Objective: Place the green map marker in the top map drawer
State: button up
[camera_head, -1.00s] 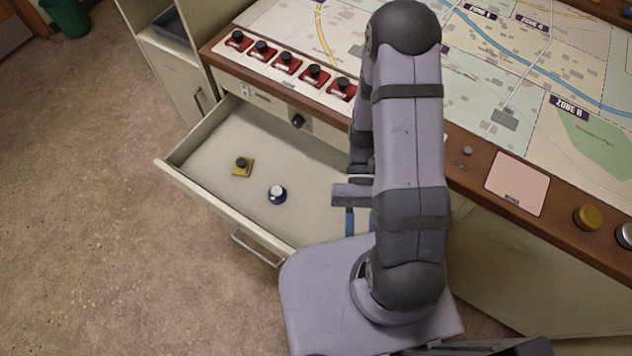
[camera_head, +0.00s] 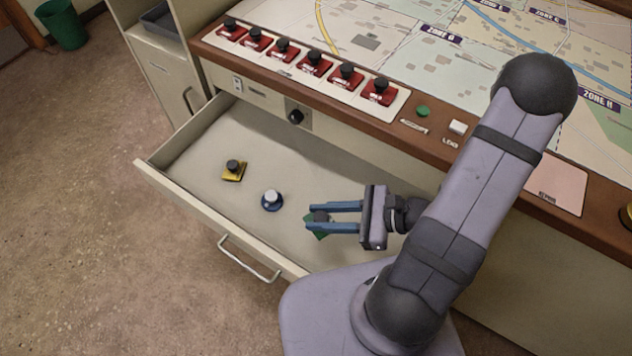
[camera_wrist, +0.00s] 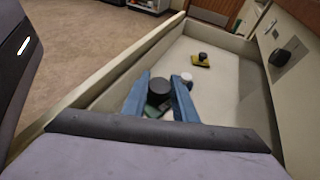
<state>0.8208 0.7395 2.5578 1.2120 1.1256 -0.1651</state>
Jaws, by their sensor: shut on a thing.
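The top map drawer (camera_head: 205,245) is pulled out under the console, and its inside also shows in the wrist view (camera_wrist: 225,107). My gripper (camera_head: 318,218) is over the right part of the drawer, with its blue fingers shut on the green map marker (camera_head: 314,233). The marker has a green base and a dark knob, and shows between the fingers in the wrist view (camera_wrist: 157,92). I cannot tell whether it touches the drawer floor. A blue marker with a white knob (camera_head: 272,200) and a yellow marker with a dark knob (camera_head: 233,171) stand in the drawer, left of my gripper.
A black knob (camera_head: 295,116) sits on the panel above the drawer. The drawer floor between the yellow marker and the back is clear.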

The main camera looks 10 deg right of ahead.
aim_at(322, 233)
jog(key=shift+f+b, duration=1.55)
jog(key=shift+f, duration=3.45)
jog(key=shift+f, duration=0.15)
jog(key=o, duration=1)
jog(key=shift+o, duration=0.2)
jog(key=shift+r, duration=0.25)
jog(key=p+v, duration=0.5)
jog(key=v, duration=0.5)
jog(key=shift+d+r+p, duration=0.15)
jog(key=shift+d+p, duration=0.1)
jog(key=shift+p, duration=0.15)
jog(key=shift+s+d+r, duration=0.15)
jog(key=shift+s+d, duration=0.2)
jog(key=shift+d, duration=0.25)
